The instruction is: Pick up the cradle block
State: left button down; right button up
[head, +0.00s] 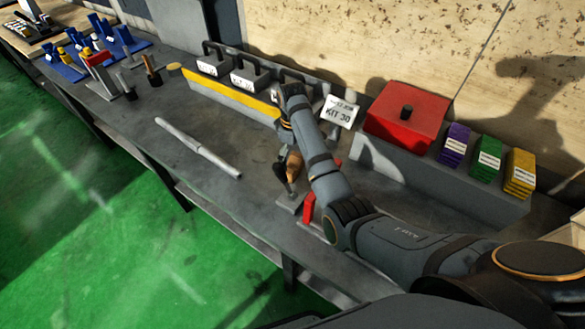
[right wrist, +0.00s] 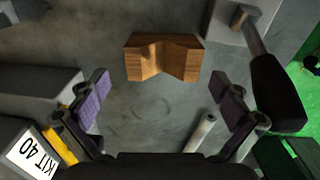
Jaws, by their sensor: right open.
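The cradle block is a brown wooden block with a V-shaped notch (right wrist: 164,62). It lies on the grey bench top ahead of my right gripper in the right wrist view. In the head view it shows as a small brown patch (head: 293,164), partly hidden by my right arm. My right gripper (right wrist: 165,88) is open and empty, its two purple-padded fingers spread wider than the block and apart from it. In the head view my own arm mostly covers that gripper. My left gripper is not in view.
A black-handled tool (right wrist: 277,85) stands beside the block. A white rod (head: 198,147) lies on the bench. A KIT 30 sign (head: 340,111), a red box (head: 405,118) and coloured stacks (head: 487,158) stand to the right. Grey handled blocks (head: 250,72) line the back.

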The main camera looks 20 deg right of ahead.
jog(key=f, duration=0.4)
jog(key=shift+s+f+p, duration=0.1)
jog(key=shift+s+p, duration=0.15)
jog(key=shift+p, duration=0.15)
jog(key=shift+f, duration=0.3)
jog(key=c, duration=1.1)
jog(key=shift+o, duration=0.2)
jog(key=shift+r, duration=0.15)
notch_tip(320, 180, up, 8)
jog(key=shift+w+f+b, duration=0.1)
jog(key=shift+f+b, duration=0.15)
jog(key=shift+b, duration=0.05)
notch_tip(320, 180, up, 3)
jog(key=p, duration=0.1)
notch_tip(320, 180, up, 7)
jog(key=p, duration=0.7)
send_over(292, 167)
jog(key=shift+r, duration=0.2)
